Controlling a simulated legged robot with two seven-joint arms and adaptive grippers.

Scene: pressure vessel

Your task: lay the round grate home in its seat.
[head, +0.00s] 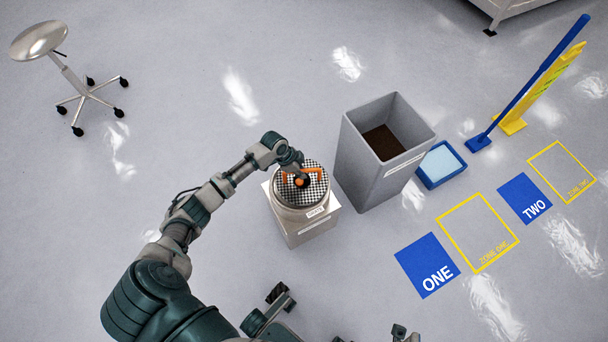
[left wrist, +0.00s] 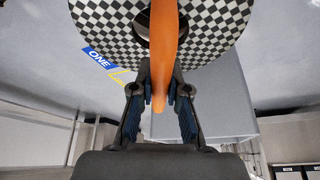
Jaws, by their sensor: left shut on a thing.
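The round grate (head: 317,192) has a black-and-white checkered face and an orange handle (head: 312,173). In the head view it lies over the top of a round metal vessel (head: 296,214) on a pale box-like stand. My left gripper (head: 301,180) is over the grate, shut on the orange handle. In the left wrist view the handle (left wrist: 165,55) runs down between my fingers (left wrist: 160,98), and the checkered grate (left wrist: 105,25) shows behind it with a dark round opening in its middle. The seat is hidden under the grate; I cannot tell whether they touch.
A tall grey open bin (head: 361,168) stands close to the right of the stand. A blue tray (head: 441,165) lies beside the bin. A blue-handled tool (head: 530,82) and yellow sign stand farther right. A stool (head: 75,75) is at far left. Floor left of the stand is clear.

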